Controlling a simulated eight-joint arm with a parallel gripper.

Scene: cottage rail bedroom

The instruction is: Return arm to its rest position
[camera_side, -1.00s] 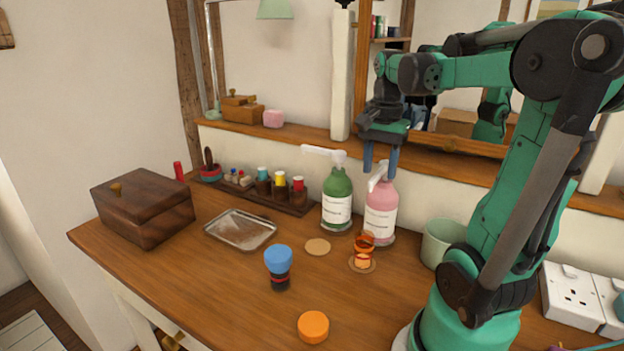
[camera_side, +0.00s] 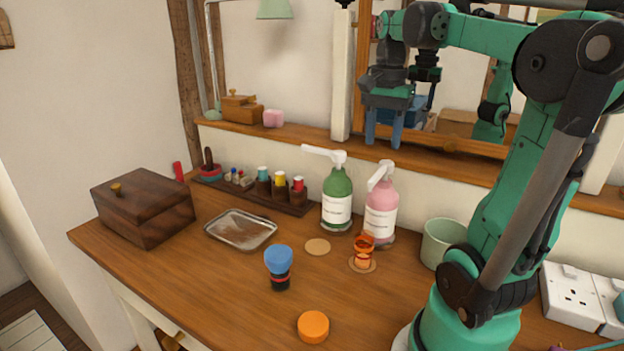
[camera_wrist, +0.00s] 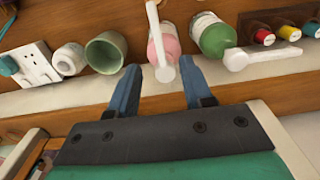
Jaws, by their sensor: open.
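My gripper (camera_side: 383,137) is raised above the back of the wooden table (camera_side: 210,290), in front of the mirror. Its two blue fingers are apart with nothing between them. In the side view it hangs just above the pink pump bottle (camera_side: 381,212). In the wrist view my gripper (camera_wrist: 162,90) shows both fingers apart, and the pink bottle (camera_wrist: 165,45) lies beyond the gap between them. The green pump bottle (camera_side: 337,200) stands left of the pink one.
An orange cup (camera_side: 364,250) stands on a round coaster. A blue-topped item (camera_side: 278,262) and an orange disc (camera_side: 313,327) are nearer the front. A pale green pot (camera_side: 440,243), metal tray (camera_side: 228,230) and wooden box (camera_side: 143,207) also stand there. The wooden ledge (camera_side: 290,130) runs behind.

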